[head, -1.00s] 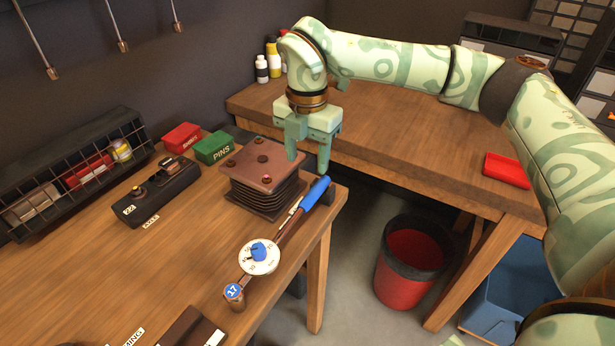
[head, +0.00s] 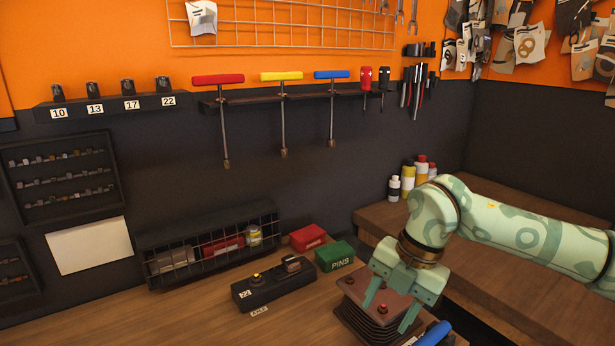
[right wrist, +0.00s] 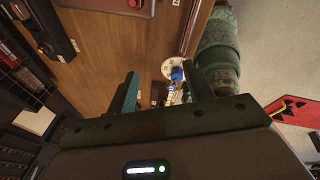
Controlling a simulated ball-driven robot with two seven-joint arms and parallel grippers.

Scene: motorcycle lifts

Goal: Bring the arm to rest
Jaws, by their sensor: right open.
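My right arm, green with a darker pattern, enters the head view from the right. Its gripper (head: 391,306) points down with its two fingers apart and nothing between them. It overlaps the right part of a brown plate-topped stack (head: 352,291) on the bench; I cannot tell the height gap. In the right wrist view the fingers (right wrist: 160,72) are also spread and empty. Past them lie a white dial (right wrist: 171,67) and a blue part on the wood. My left gripper is in neither view.
A blue handle (head: 434,335) lies beside the stack. A green PINS box (head: 335,257), a red box (head: 307,238), a black socket holder (head: 273,284) and a wire-fronted rack (head: 208,246) stand behind. Bottles (head: 408,181) stand on the side bench. T-handle tools (head: 283,115) hang on the wall.

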